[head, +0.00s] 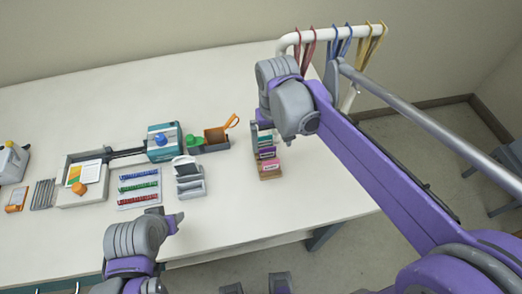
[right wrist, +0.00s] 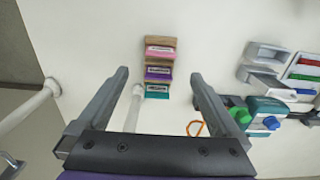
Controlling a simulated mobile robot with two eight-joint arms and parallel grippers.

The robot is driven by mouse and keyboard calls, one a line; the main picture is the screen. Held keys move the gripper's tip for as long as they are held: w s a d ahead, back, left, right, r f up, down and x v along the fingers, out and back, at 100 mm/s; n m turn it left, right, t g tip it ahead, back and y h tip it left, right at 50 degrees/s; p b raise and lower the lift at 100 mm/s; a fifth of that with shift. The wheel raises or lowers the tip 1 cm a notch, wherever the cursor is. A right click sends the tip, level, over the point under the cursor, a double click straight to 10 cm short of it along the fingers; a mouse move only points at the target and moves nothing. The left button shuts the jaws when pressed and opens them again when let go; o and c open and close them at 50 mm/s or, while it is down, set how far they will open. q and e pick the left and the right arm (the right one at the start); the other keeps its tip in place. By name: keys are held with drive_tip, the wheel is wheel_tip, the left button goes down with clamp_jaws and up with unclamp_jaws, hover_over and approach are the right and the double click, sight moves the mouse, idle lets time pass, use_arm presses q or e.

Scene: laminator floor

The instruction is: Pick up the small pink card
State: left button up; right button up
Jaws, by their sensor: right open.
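The small pink card (head: 270,166) stands in a wooden card holder (head: 270,176) near the table's right end, in front of a purple card and a teal card. In the right wrist view the pink card (right wrist: 160,50) lies in the upper middle, beyond the purple card (right wrist: 158,74). My right gripper (right wrist: 160,76) is open and empty above the holder, its fingers spread to either side of it in the picture. In the head view its wrist hides part of the holder's far end. My left gripper (head: 172,222) is over the table's front edge; its jaws are unclear.
A white rail (head: 290,42) with coloured straps is at the back right.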

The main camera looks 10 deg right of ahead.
hover_over(271, 163)
wheel_tip(271, 163, down, 5)
drive_tip(key=shift+r, duration=0.15)
drive_tip(key=shift+w+f, duration=0.1)
drive_tip(key=shift+f, duration=2.8)
drive_tip(key=c, duration=1.4)
